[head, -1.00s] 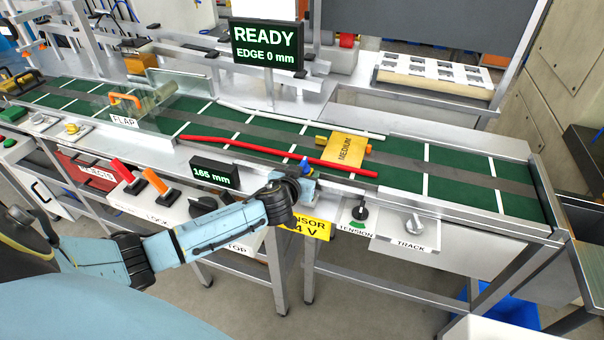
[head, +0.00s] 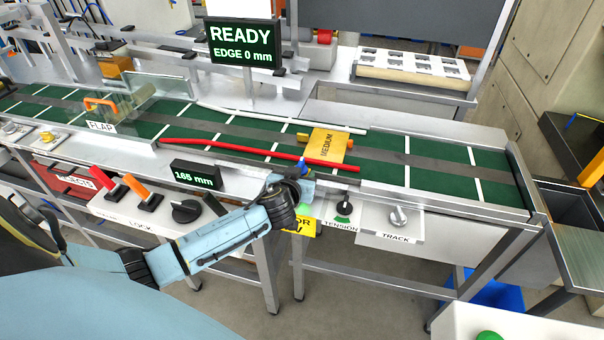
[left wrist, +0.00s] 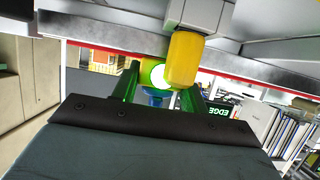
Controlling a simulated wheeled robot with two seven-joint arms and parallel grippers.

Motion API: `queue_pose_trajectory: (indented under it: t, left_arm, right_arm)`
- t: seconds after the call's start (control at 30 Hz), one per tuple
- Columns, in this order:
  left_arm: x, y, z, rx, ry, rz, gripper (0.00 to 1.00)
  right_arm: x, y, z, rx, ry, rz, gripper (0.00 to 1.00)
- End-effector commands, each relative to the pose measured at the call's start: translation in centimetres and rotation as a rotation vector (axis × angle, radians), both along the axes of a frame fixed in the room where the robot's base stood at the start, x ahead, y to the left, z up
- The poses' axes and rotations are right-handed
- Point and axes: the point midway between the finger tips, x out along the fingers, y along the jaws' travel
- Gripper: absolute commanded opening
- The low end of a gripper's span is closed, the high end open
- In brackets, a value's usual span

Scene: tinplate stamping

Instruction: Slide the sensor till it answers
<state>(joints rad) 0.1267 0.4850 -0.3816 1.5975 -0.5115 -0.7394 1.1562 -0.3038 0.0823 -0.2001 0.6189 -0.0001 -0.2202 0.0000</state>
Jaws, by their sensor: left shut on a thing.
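My left gripper (head: 300,180) is at the front rail of the belt and shut on the sensor's small blue knob (head: 304,170). In the left wrist view the blue part (left wrist: 155,98) sits between the fingers (left wrist: 160,88), with a glowing green light (left wrist: 158,75) and a yellow cylinder (left wrist: 185,62) just beyond. The yellow sensor label (head: 301,226) is partly hidden by my arm. A yellow plate marked MEDIUM (head: 327,146) lies on the green belt (head: 385,170), right of the gripper. The small display (head: 197,175) reads 165 mm; the big screen (head: 241,45) reads READY, EDGE 0 mm. My right gripper is out of view.
A red rod (head: 240,150) runs along the near side of the belt, a white rod (head: 280,119) along the far side. TENSION (head: 343,207) and TRACK (head: 398,216) knobs are on the front to the right.

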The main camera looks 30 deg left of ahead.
Motion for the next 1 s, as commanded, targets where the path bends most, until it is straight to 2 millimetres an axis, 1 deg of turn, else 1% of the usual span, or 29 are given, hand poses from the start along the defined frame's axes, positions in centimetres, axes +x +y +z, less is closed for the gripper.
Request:
queue_pose_trajectory:
  t: [0.07, 0.1, 0.23, 0.53, 0.67, 0.77, 1.0]
  left_arm:
    - [0.1, 0.1, 0.1, 0.000, -0.002, 0.002, 0.03]
    - [0.1, 0.1, 0.1, 0.001, -0.002, 0.002, 0.49]
    - [0.1, 0.0, 0.1, 0.001, -0.002, 0.000, 0.65]
    - [0.0, -0.1, 0.0, 0.000, 0.000, 0.000, 0.65]
    - [-0.8, -0.4, 0.3, 0.000, 0.001, 0.000, 0.65]
    - [-2.0, -0.8, 0.8, -0.002, 0.000, -0.001, 0.65]
    - [-6.3, -2.2, 2.7, -0.003, 0.001, -0.001, 0.65]
  right_arm:
    - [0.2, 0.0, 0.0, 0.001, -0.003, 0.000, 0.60]
    - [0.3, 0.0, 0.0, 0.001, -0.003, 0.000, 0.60]
    - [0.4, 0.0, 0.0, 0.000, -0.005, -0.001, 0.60]
    - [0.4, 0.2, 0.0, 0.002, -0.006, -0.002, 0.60]
    - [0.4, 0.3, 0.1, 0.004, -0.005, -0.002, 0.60]
    - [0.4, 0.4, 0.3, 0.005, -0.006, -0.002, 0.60]
    - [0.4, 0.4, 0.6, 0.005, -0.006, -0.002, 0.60]
